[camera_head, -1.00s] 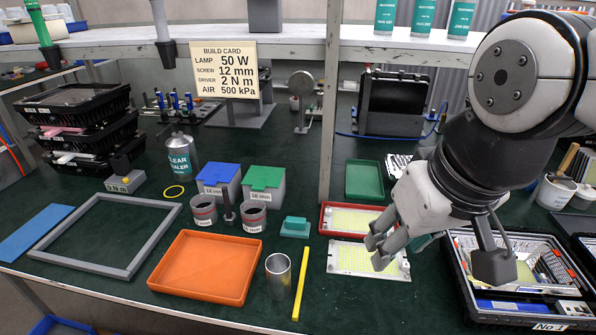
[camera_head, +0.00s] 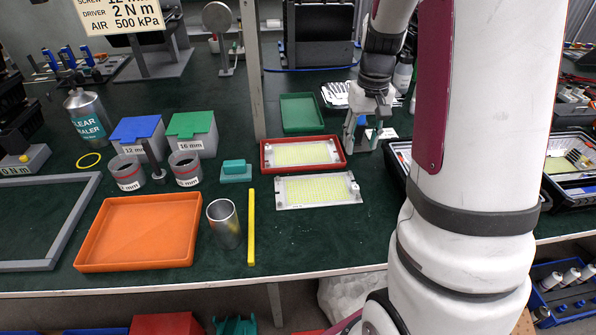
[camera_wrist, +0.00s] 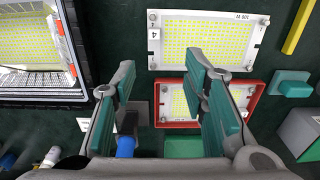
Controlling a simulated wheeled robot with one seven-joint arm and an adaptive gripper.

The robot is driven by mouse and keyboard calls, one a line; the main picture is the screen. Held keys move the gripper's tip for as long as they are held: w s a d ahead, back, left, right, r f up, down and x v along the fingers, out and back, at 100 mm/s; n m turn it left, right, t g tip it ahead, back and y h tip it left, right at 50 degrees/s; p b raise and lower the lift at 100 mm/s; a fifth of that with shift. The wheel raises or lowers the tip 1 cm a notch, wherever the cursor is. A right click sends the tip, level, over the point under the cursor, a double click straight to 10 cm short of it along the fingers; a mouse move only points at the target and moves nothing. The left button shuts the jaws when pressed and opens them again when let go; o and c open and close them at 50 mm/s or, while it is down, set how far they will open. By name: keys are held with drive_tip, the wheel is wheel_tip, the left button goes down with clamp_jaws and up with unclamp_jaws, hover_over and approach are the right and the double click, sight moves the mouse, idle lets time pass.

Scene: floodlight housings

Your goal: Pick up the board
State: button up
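A white board with a yellow LED grid (camera_head: 318,190) lies flat on the green bench; it also shows in the wrist view (camera_wrist: 205,42), with printed markings and corner screws. A second, similar board (camera_head: 300,154) lies in a red tray (camera_head: 264,160) just behind it. In the wrist view that second board (camera_wrist: 180,103) is partly covered by my right finger. My gripper (camera_head: 362,148) is open, fingers pointing down, to the right of the red tray. Its spread fingers (camera_wrist: 160,75) hold nothing that I can see. A third yellow panel (camera_wrist: 25,42) lies in a black case at the left.
A green tray (camera_head: 301,113) stands behind the red one. A yellow bar (camera_head: 251,228), a metal cup (camera_head: 224,226) and an orange tray (camera_head: 140,232) are on the left. A teal block (camera_head: 235,172) sits near the boards.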

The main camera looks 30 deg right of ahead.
drive_tip(key=d+f, duration=0.1)
drive_tip(key=f, duration=0.1)
drive_tip(key=b, duration=0.1)
hover_over(355, 187)
drive_tip(key=f, duration=0.8)
drive_tip(key=shift+w+d, duration=0.3)
drive_tip(key=shift+s+a+f+b, duration=0.15)
drive_tip(key=shift+f+b, duration=0.1)
drive_tip(key=shift+f, duration=1.1)
drive_tip(key=shift+s+a+f+b, duration=0.1)
drive_tip(key=shift+f+b, duration=0.15)
drive_tip(key=shift+f, duration=1.05)
drive_tip(key=shift+c, duration=0.6)
clamp_jaws()
